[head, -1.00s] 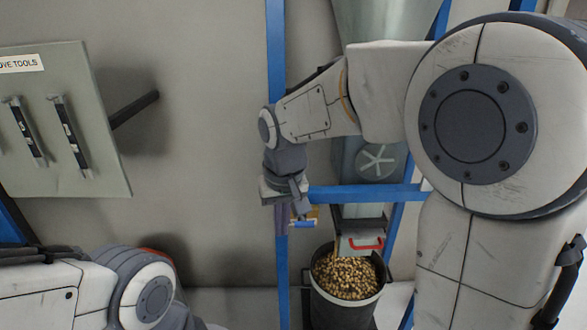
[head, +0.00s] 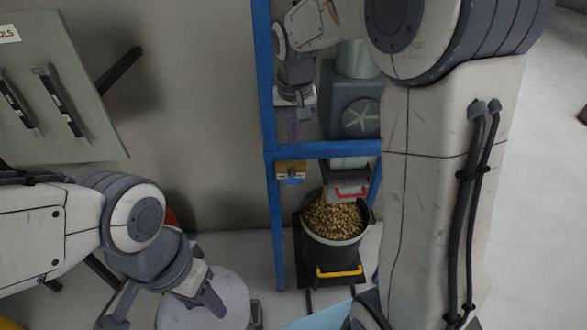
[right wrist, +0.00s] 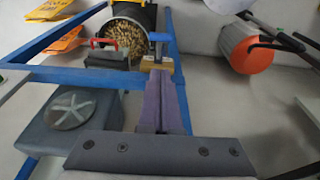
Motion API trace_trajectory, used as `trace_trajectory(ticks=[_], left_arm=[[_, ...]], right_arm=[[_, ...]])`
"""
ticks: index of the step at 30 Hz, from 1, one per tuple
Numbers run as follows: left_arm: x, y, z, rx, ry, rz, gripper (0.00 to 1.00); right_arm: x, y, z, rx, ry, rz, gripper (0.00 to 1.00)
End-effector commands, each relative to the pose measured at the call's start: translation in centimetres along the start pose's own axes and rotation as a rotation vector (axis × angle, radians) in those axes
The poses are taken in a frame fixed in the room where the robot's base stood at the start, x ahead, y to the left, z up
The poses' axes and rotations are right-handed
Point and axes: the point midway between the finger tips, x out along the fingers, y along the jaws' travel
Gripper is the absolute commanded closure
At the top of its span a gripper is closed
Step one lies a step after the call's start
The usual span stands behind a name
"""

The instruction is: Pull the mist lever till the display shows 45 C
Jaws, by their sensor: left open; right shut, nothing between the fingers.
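A small lever with a blue handle (head: 292,181) sits on a yellow-brown block (head: 290,167) under the blue crossbar. I take it for the mist lever. It also shows in the right wrist view, as a blue handle (right wrist: 160,37) beyond the block (right wrist: 157,64). My right gripper (head: 293,138) is shut and empty, its fingers pointing down, a little above the block in the head view. Its purple fingers (right wrist: 159,76) reach toward the block in the right wrist view; contact cannot be told. My left gripper (head: 165,308) is open and empty at lower left. No readable display shows.
A blue frame (head: 270,150) stands around the machine. A dark bucket (head: 333,252) of brown pieces stands below a red-handled chute (head: 350,190). A tool board (head: 60,90) hangs at left. An orange-ended drum (right wrist: 250,54) shows in the right wrist view.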

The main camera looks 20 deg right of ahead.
Motion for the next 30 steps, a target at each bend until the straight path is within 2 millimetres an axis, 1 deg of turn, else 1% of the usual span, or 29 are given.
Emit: trace_trajectory(ticks=[9,12,15,18,21,30], left_arm=[[-1.6,0.1,-0.1,-0.001,0.000,0.000,0.50],[-2.0,0.1,-0.1,-0.001,0.000,0.000,0.50],[-2.5,0.2,-0.1,-0.001,0.000,0.000,0.50],[-2.8,0.2,-0.2,-0.002,0.000,0.000,0.50],[-2.9,0.2,-0.2,-0.002,0.000,0.000,0.50],[-2.9,0.2,-0.2,-0.002,0.000,0.000,0.50]], right_arm=[[6.6,0.1,0.1,-0.001,-0.007,0.002,1.00],[8.5,0.1,0.1,-0.001,-0.007,0.002,1.00],[9.9,0.0,0.9,-0.001,-0.006,0.002,1.00],[11.0,0.0,1.3,-0.001,-0.004,0.001,1.00],[11.6,0.0,1.5,-0.001,-0.002,0.000,1.00],[12.0,0.0,1.6,-0.001,0.000,0.000,1.00]])
